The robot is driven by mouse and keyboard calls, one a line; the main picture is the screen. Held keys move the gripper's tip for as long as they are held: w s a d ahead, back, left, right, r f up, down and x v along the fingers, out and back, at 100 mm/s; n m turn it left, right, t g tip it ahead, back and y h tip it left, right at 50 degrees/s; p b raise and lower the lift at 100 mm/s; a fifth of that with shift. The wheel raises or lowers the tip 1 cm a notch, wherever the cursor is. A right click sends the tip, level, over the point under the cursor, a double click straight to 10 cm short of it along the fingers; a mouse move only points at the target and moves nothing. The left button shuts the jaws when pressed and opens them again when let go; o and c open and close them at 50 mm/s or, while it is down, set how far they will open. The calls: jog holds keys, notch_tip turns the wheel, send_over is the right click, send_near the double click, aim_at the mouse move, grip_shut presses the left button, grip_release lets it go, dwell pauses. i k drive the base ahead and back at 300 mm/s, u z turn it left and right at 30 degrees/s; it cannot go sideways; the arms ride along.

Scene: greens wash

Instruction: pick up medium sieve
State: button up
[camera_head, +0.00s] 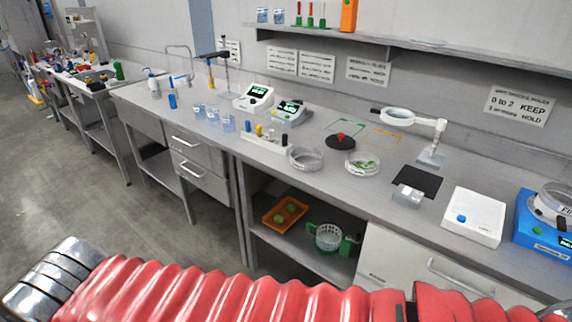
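A round, shallow, grey-rimmed vessel (305,158) sits near the front edge of the long grey bench, right of the middle; it looks like a sieve, but no size label is readable. Another round, metal-walled piece (556,200), partly cut off by the right edge, rests on a blue device; its label begins with what looks like "FI". I cannot tell which piece is the medium sieve. My gripper is not in view.
A clear dish with green leaves (362,164) stands beside the grey-rimmed vessel, with a black disc with a red knob (340,141) behind. A white rack (266,142) stands left. A magnifier lamp (400,116) overhangs the bench.

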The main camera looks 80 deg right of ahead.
aim_at(303, 151)
jog(key=u, duration=0.35)
jog(key=k, duration=1.75)
jog(key=z, duration=0.8)
jog(key=i, duration=1.35)
jog(key=z, duration=0.05)
